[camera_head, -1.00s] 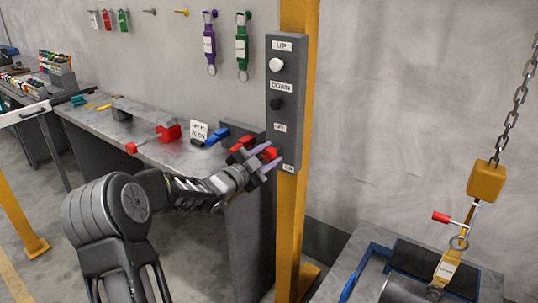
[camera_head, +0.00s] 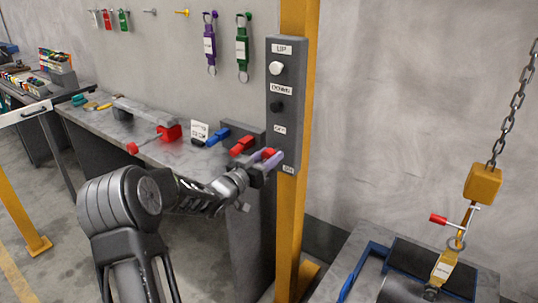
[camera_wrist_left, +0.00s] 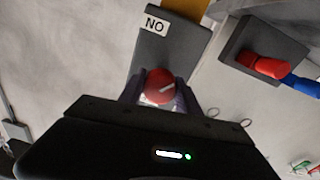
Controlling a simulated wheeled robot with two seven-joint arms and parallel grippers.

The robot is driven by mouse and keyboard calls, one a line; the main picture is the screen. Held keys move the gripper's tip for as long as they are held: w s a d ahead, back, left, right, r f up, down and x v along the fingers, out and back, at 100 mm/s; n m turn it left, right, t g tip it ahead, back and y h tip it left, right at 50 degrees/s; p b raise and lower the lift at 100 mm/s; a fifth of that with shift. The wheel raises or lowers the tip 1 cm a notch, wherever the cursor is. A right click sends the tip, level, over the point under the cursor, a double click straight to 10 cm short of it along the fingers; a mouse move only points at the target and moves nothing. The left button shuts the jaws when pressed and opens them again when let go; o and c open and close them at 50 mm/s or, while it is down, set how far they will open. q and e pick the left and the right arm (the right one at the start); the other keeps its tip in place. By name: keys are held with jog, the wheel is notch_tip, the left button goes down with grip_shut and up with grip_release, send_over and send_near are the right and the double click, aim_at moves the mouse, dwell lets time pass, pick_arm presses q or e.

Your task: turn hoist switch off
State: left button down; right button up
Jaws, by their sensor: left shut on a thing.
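The grey hoist control box (camera_head: 286,60) hangs on the yellow post, with a white UP button (camera_head: 275,68), a black DOWN button (camera_head: 276,106), an OFF label (camera_head: 280,129) and an ON label (camera_head: 288,169). The red rotary switch knob (camera_head: 269,153) is at the box's lower end; in the left wrist view the knob (camera_wrist_left: 159,86) shows a white pointer line lying slantwise. My left gripper (camera_head: 264,158) is shut on the knob, its purple fingers on either side. The ON label appears upside down beyond the knob in the wrist view. My right gripper is not in view.
A workbench (camera_head: 103,122) with red and blue handled items stands left of the box. At right, a chain with a yellow hoist block (camera_head: 483,184) hangs over a barrel in a blue frame.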

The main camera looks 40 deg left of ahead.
pick_arm(q)
jog(key=n+p, duration=0.1)
jog(key=n, duration=0.3)
jog(key=shift+n, duration=0.4)
jog(key=shift+f+n+p, duration=0.1)
jog(key=shift+n+p, duration=0.25)
jog(key=shift+n, duration=1.15)
jog(key=c, duration=0.9)
grip_release()
jog(key=shift+o, duration=0.2)
